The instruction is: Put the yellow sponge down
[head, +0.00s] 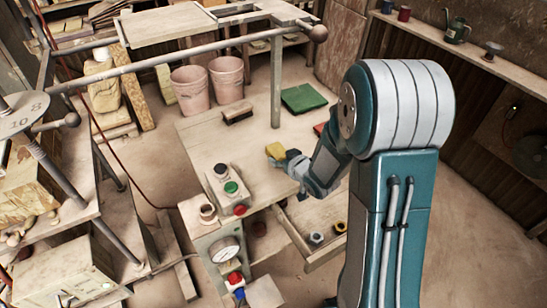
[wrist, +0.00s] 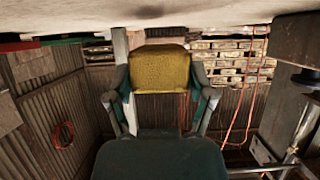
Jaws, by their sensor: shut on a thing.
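The yellow sponge (head: 275,150) is above the wooden bench top (head: 255,140), at the tip of my gripper (head: 285,156). In the wrist view the sponge (wrist: 160,68) sits between the two fingers of my gripper (wrist: 160,82), which are shut on its sides. In that view the pale bench surface (wrist: 200,12) runs along the top edge, with a narrow dark gap between it and the sponge. How high the sponge is above the bench is hard to tell.
A green pad (head: 303,98), a partly hidden red piece (head: 319,128) and a brush (head: 238,116) lie on the bench. Two pink buckets (head: 190,90) stand behind. A button box (head: 226,185) is at front left, beside an open drawer (head: 330,212). Bench between brush and sponge is clear.

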